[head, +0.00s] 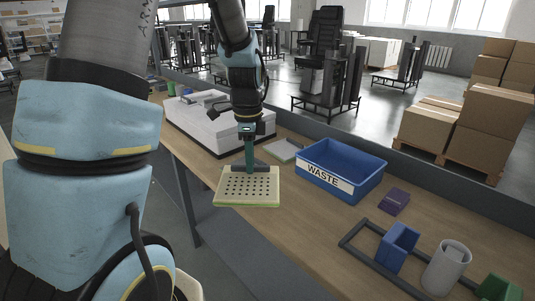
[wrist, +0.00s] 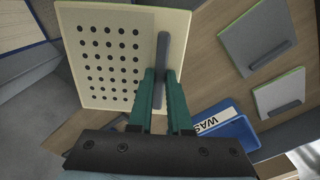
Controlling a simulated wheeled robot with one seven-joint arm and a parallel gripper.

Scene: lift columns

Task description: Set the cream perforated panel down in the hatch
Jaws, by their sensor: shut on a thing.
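The cream perforated panel (head: 248,187) is in my gripper (head: 249,164), held in the air by its dark bar handle, near the bench's front edge in the head view. In the wrist view the panel (wrist: 110,58) has rows of dark holes on one half and a pale green edge. The teal fingers of my gripper (wrist: 163,75) are shut on its grey handle (wrist: 161,62). A white box-shaped unit (head: 196,122) with dark edges stands on the bench behind my gripper. I cannot clearly make out the hatch in either view.
A blue WASTE bin (head: 340,170) stands right of the panel. A pale panel with a handle (head: 284,150) lies behind it. In the wrist view two grey-green panels (wrist: 240,40) (wrist: 267,98) show. A purple block (head: 394,201), dark frame, blue holder (head: 397,248) and grey cylinder (head: 446,268) lie farther right.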

